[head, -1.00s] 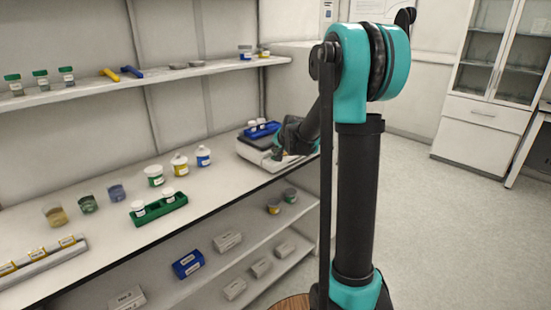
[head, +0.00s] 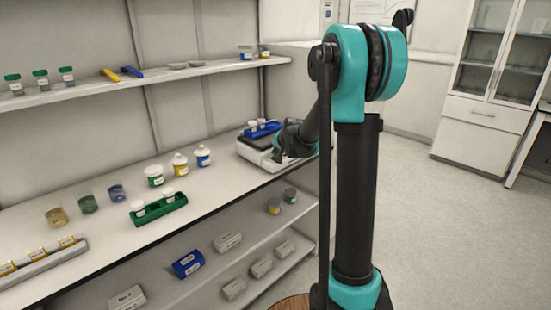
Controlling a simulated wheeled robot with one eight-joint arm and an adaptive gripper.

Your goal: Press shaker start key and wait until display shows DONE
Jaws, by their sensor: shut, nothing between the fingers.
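The shaker (head: 258,152) is a white, low box at the right end of the bench. A blue rack (head: 262,130) with white-capped vessels sits on its top. My gripper (head: 277,153) is at the front right of the shaker, shut and empty, small in this view. I cannot tell whether its tip touches the shaker. The start key and the display are not readable here; the key is too small or hidden by my gripper and arm.
A green rack (head: 160,209) with two white-capped jars stands mid-bench. Several jars stand behind it, including a white one with a yellow label (head: 180,165). A shelf (head: 150,80) runs above the bench. Boxes sit on the lower shelf (head: 205,272). Open floor lies to the right.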

